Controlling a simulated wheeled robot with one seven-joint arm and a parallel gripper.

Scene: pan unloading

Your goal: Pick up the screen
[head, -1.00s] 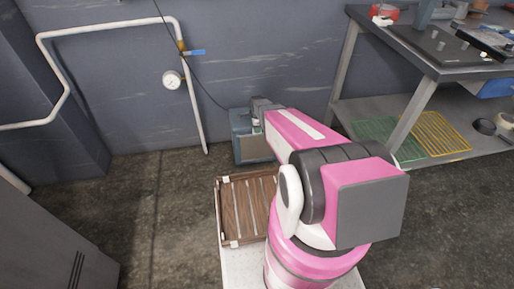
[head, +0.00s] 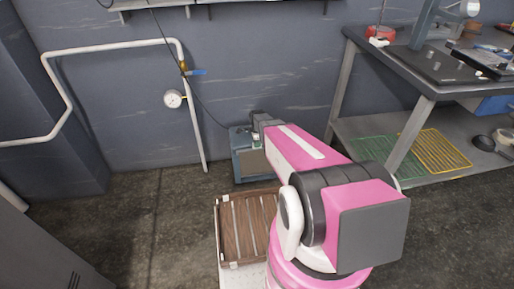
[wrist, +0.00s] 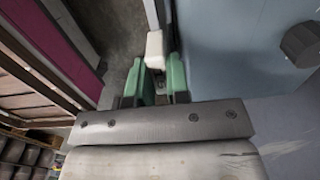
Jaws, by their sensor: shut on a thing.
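In the wrist view my gripper (wrist: 163,80) has its two green fingertips close together around a white tab (wrist: 154,48). The tab looks like the grip of the screen, with a thin grey edge running up from it; the rest of the screen cannot be made out. A blue-grey surface lies right beside the fingers. In the head view my pink arm reaches to a blue-grey box-shaped machine (head: 241,160) on the floor by the wall. My gripper is at its top, small and mostly hidden behind the arm, so the held part is not clear there.
A slatted wooden tray (head: 229,228) is in front of the machine. A workbench (head: 455,87) with tools stands at right, with green (head: 372,153) and yellow (head: 437,150) grids on its lower shelf. A white pipe (head: 198,130) with a gauge runs along the wall.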

